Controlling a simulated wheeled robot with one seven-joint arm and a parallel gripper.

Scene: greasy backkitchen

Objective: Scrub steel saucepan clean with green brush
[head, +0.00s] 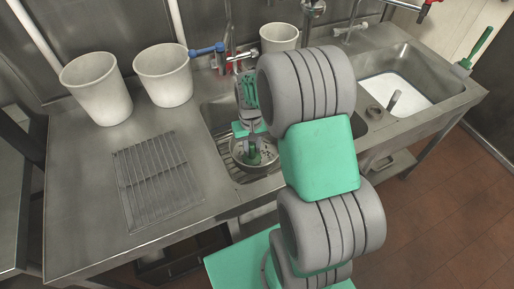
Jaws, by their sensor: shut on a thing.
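The steel saucepan (240,161) sits in the left sink basin, below my gripper. It looks round and shallow from here, with dark marks or specks on its inside. A green brush (254,153) is down inside the pan, its lower part near the pan's bottom. My gripper (251,139) points down over the pan and is shut on the brush's upper part. My arm hides the pan's right side, and I cannot tell whether the bristles press on the metal.
A wire rack (158,181) lies on the left drainboard. White buckets (97,88) (163,74) (279,38) stand along the back, near a blue-handled tap (206,49). The right basin (420,75) holds whitish water. Another green-handled brush (480,46) stands at the far right.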

